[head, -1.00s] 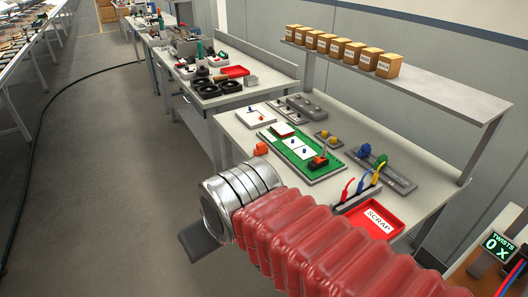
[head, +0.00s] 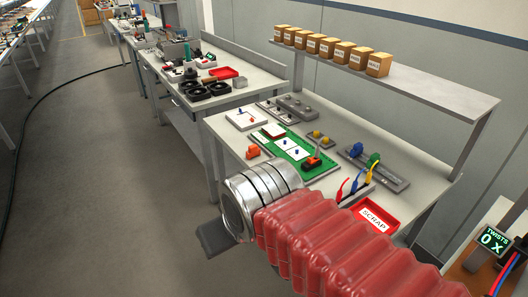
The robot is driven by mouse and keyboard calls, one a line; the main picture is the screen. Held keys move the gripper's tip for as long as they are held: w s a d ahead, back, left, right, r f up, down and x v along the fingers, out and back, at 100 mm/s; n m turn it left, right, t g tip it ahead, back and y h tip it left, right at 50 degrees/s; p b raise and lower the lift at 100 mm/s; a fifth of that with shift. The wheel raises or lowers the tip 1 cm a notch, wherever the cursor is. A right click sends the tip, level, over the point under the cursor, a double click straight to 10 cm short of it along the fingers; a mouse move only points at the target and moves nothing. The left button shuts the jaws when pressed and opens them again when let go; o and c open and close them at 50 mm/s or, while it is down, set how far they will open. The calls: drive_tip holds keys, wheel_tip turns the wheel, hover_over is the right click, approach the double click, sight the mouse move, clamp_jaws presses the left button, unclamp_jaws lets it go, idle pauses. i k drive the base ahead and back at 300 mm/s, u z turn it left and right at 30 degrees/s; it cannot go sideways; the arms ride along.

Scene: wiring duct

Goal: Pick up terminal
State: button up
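A small orange block (head: 252,151) sits on the white bench near its left front edge, beside a green board (head: 290,149). A second orange part with a dark upright piece (head: 313,161) is on the green board. I cannot tell for certain which part is the terminal. My arm crosses the lower picture, with a silver wrist and red ribbed sleeve. My gripper (head: 216,238) shows only as a dark grey piece left of and below the wrist, apart from the orange block. Its fingers are mostly hidden, so its opening cannot be seen.
A red SCRAP tray (head: 374,217) and a holder with red, yellow and blue leads (head: 356,187) stand at the bench's right front. Blue and green parts sit on a grey rail (head: 388,175). A shelf with several boxes (head: 378,64) overhangs the back.

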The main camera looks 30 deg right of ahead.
sight(253, 151)
drive_tip(key=i, duration=1)
drive_tip(key=z, duration=0.05)
